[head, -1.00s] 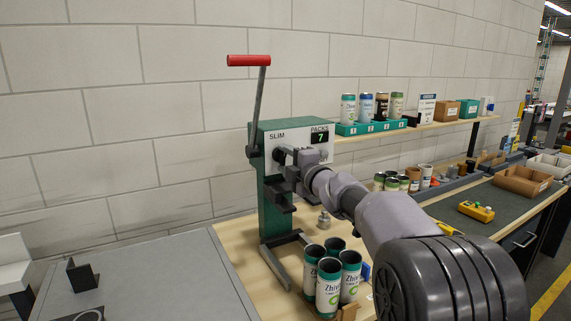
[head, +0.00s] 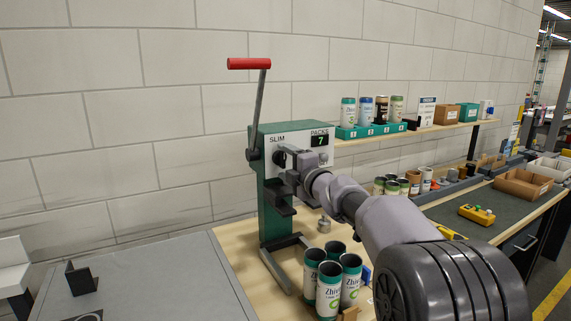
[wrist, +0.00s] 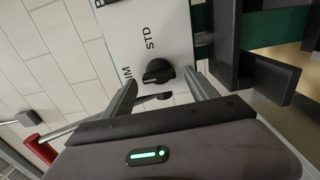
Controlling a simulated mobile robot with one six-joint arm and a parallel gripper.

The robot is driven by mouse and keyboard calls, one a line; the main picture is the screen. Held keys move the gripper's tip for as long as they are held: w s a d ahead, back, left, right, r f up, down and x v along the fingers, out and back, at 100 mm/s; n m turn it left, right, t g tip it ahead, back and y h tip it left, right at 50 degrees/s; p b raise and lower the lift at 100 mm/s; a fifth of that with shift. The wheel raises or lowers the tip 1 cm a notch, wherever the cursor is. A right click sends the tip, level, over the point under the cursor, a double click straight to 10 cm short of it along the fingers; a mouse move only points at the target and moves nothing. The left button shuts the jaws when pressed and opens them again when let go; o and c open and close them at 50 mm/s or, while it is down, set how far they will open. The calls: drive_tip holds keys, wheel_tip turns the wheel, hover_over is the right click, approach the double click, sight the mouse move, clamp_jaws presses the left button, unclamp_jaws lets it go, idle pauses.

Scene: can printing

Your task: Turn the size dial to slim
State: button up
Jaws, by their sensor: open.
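The green press machine (head: 272,212) stands on the wooden bench, with a white front panel that reads SLIM and PACKS 7. In the wrist view, the black size dial (wrist: 158,72) is on that panel, beside the letters STD and a partly cut-off label ending in IM. My gripper (wrist: 162,80) is open, with one finger on each side of the dial. I cannot tell whether the fingers touch it, or exactly where the dial points. In the head view my gripper (head: 296,160) is against the panel front and largely hides the dial.
The red-handled lever (head: 249,63) rises at the machine's left. Several Zhiv cans (head: 328,290) stand in front of it on the bench. A shelf (head: 425,130) with cans and boxes is at right. A grey table (head: 150,275) lies at left, mostly clear.

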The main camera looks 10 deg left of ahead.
drive_tip(key=p+v, duration=0.1)
drive_tip(key=v, duration=1.6)
drive_tip(key=shift+d, duration=0.2)
drive_tip(key=shift+s, duration=0.15)
